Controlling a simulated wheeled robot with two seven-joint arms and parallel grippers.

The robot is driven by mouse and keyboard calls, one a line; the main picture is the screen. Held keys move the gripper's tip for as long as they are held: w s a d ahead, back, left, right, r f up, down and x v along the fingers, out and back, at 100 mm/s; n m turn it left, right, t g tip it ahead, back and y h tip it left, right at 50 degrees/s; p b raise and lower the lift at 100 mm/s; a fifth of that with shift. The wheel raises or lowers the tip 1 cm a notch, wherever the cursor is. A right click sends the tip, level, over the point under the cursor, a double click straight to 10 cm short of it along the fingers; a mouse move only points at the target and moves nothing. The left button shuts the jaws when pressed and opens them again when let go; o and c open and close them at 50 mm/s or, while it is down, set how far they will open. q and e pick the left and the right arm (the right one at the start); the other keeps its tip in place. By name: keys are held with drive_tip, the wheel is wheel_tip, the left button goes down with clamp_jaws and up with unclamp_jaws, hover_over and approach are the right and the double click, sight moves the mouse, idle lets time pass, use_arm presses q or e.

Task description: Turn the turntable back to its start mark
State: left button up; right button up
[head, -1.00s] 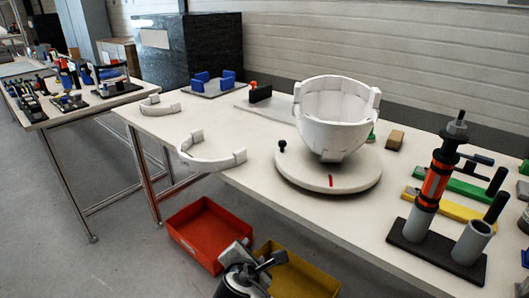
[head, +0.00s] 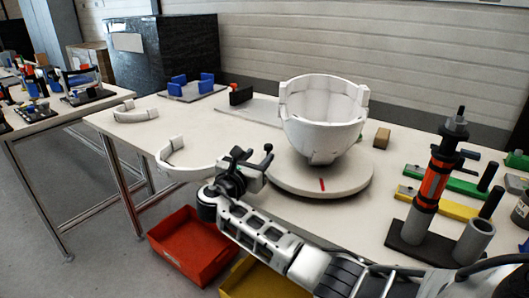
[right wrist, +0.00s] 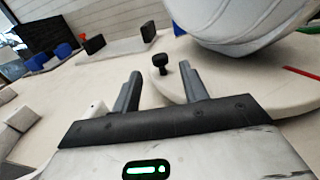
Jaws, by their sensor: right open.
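The turntable (head: 345,188) is a round cream disc on the table, with a red mark (head: 322,184) on its front rim. A white helmet shell (head: 322,125) stands on it, open side up. A black knob (right wrist: 160,62) stands up at the disc's left edge. My right gripper (head: 252,160) is at the left of the disc, open and empty. In the right wrist view the knob shows beyond the gap between the two fingers (right wrist: 162,84), apart from them. The start mark cannot be made out. My left gripper is not in view.
Curved white shell pieces (head: 186,166) lie on the table to the left. A black-and-orange tool on a stand (head: 434,178) rises at the right. A tan block (head: 382,138) sits behind the disc. A red bin (head: 190,246) and a yellow bin (head: 262,280) are below the table front.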

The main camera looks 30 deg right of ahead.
sight(266, 148)
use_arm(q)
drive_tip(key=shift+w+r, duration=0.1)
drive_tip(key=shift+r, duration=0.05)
use_arm(e)
drive_tip(key=shift+x, duration=2.35)
